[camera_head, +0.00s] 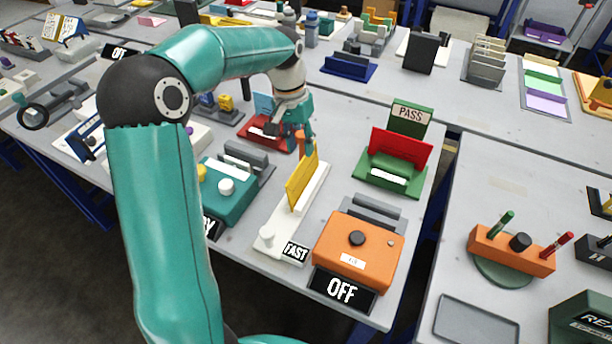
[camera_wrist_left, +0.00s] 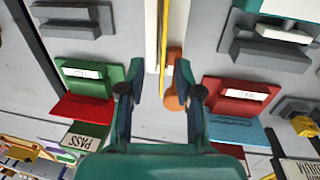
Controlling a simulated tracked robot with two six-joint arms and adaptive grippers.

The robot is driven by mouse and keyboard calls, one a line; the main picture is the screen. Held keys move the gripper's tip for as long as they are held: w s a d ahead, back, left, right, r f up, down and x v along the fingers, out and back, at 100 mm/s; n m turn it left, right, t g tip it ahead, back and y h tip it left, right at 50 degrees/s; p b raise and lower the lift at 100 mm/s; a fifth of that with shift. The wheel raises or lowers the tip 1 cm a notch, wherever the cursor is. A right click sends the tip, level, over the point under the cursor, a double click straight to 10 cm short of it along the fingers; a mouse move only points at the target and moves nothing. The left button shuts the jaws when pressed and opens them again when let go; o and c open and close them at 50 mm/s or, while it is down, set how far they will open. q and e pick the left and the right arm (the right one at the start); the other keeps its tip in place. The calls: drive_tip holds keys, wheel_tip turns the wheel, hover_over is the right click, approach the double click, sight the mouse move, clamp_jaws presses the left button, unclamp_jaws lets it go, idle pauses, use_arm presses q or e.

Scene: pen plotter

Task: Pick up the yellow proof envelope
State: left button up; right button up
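The yellow proof envelope (camera_head: 301,182) stands on edge on a long white base (camera_head: 283,222) labelled FAST. In the left wrist view the envelope (camera_wrist_left: 163,45) shows as a thin yellow strip seen edge-on. My left gripper (camera_head: 291,140) is at the far end of the envelope, above the base. In the left wrist view my left gripper (camera_wrist_left: 158,78) has its two fingers spread, with the envelope's line running between them and a gap on each side. An orange piece (camera_wrist_left: 173,78) shows between the fingers too. My right gripper is not in view.
A green PASS holder with a red card (camera_head: 400,150) stands to the right. A red holder with a blue card (camera_head: 262,128) is close to the gripper's left. A teal box (camera_head: 230,205) and an orange box marked OFF (camera_head: 352,250) flank the white base.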

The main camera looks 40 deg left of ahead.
sight(303, 174)
use_arm(q)
drive_tip(key=shift+w+d+f+p, duration=0.1)
drive_tip(key=shift+d+f+p, duration=0.05)
drive_tip(key=shift+f, duration=2)
drive_tip(key=shift+d+f+p, duration=0.15)
drive_tip(key=shift+f, duration=2)
clamp_jaws()
